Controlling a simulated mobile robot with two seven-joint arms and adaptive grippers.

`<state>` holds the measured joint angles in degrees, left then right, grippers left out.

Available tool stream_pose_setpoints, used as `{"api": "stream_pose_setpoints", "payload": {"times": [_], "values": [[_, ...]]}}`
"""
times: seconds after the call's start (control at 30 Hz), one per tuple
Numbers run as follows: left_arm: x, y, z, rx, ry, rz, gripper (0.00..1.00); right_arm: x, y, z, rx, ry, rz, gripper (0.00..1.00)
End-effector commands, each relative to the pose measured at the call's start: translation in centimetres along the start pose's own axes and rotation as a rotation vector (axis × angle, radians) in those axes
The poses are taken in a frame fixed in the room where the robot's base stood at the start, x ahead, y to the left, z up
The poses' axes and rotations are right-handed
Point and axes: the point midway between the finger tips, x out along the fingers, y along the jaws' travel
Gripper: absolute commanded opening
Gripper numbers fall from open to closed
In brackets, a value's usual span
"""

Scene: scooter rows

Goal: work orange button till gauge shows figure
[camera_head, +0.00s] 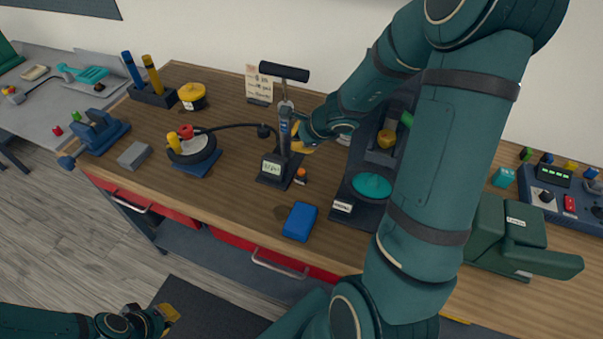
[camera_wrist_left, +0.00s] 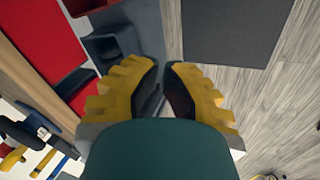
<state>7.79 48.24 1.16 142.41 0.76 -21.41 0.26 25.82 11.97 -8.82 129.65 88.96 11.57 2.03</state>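A floor pump (camera_head: 284,125) with a black T-handle stands upright on the wooden bench. A lit gauge display (camera_head: 272,168) sits on its base; its figure is too small to read. A small orange button-like piece (camera_head: 301,173) is just right of that base. My right gripper (camera_head: 304,143) has yellow fingers close beside the pump's shaft, above the orange piece; I cannot tell its opening or whether it touches. My left gripper (camera_head: 168,318) is low at the front left, off the bench. In the left wrist view its fingers (camera_wrist_left: 163,80) are apart and empty, over the floor.
A written card (camera_head: 259,83) stands behind the pump. A hose runs from the pump to a small wheel (camera_head: 192,148). A blue block (camera_head: 300,221) lies at the front edge. A dark stand with a teal disc (camera_head: 371,186) is right of the pump. My right arm hides the bench beyond it.

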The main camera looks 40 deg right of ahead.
Motion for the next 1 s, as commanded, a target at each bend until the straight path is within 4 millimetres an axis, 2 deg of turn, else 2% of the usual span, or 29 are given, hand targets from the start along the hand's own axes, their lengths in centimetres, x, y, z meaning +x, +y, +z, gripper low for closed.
{"api": "stream_pose_setpoints", "payload": {"times": [0.03, 0.2, 0.5, 1.0], "values": [[1.0, -0.3, 0.1, 0.0, -0.001, -0.001, 0.0, 0.9, 0.5, -0.5, 0.001, 0.0, 0.001, 0.0], [3.2, -1.1, 0.6, 0.002, -0.005, -0.004, 0.0, 2.7, 1.5, -1.5, 0.0, 0.0, 0.001, 0.0], [5.9, -2.1, 2.1, 0.012, -0.037, 0.0, 0.0, 5.3, 2.8, -2.8, -0.002, 0.0, 0.001, 0.0], [6.2, -2.2, 2.4, 0.014, -0.044, 0.001, 0.0, 5.5, 3.0, -3.0, -0.001, 0.0, 0.0, 0.0]]}}
